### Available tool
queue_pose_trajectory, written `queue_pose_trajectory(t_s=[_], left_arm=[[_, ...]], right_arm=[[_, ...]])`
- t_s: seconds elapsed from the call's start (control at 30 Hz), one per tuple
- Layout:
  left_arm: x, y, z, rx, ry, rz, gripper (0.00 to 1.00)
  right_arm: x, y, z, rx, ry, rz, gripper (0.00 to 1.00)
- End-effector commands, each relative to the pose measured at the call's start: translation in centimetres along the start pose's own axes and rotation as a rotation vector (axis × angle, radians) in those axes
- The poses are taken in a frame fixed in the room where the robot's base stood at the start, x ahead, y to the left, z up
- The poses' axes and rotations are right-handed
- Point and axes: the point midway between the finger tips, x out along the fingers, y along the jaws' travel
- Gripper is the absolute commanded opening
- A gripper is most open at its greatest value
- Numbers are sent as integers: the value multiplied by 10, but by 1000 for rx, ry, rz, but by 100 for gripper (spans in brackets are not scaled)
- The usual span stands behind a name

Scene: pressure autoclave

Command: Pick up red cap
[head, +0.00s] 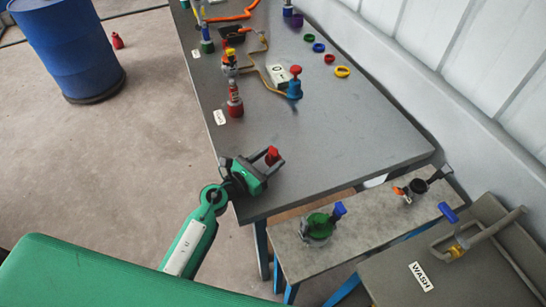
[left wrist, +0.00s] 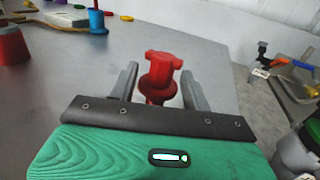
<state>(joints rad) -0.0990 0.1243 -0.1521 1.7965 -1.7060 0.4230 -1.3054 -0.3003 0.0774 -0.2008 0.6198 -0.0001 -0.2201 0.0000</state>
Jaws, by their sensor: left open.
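The red cap (head: 272,155) is at the near end of the grey table, between the fingers of my left gripper (head: 268,161). In the left wrist view the red cap (left wrist: 161,72) stands upright with a knobbed top and a wider flange lower down. My left gripper (left wrist: 159,72) is open, with one finger on each side of the cap. Gaps show between the fingers and the cap's upper part. The cap's lowest part is hidden behind the gripper body. My right gripper is not in view.
The grey table (head: 330,140) holds a red-based fitting (head: 235,103), a blue fitting with red knob (head: 295,82) and several coloured rings farther back. A lower bench (head: 365,228) bears a green valve (head: 320,225). A blue barrel (head: 65,45) stands on the floor.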

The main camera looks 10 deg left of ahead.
Motion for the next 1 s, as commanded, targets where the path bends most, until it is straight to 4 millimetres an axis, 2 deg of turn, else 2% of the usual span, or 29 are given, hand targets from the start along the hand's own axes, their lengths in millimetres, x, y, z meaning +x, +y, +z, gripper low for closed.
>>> queue_pose_trajectory(t_s=[0.03, 0.2, 0.5, 0.73, 0.77, 1.0], left_arm=[[10, 0, 4, -2, -3, 0, 48], [30, 0, 2, -1, -1, 1, 48], [34, 0, 0, 0, 0, 0, 48], [34, 0, 0, 0, 0, 0, 3], [34, 0, 0, 0, 1, 0, 0], [34, 0, 0, 0, 2, 0, 0]], right_arm=[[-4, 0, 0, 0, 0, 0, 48], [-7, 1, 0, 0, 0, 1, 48], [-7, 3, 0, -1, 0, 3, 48], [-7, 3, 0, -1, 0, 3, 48], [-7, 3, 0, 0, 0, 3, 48], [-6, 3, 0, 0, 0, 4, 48]])
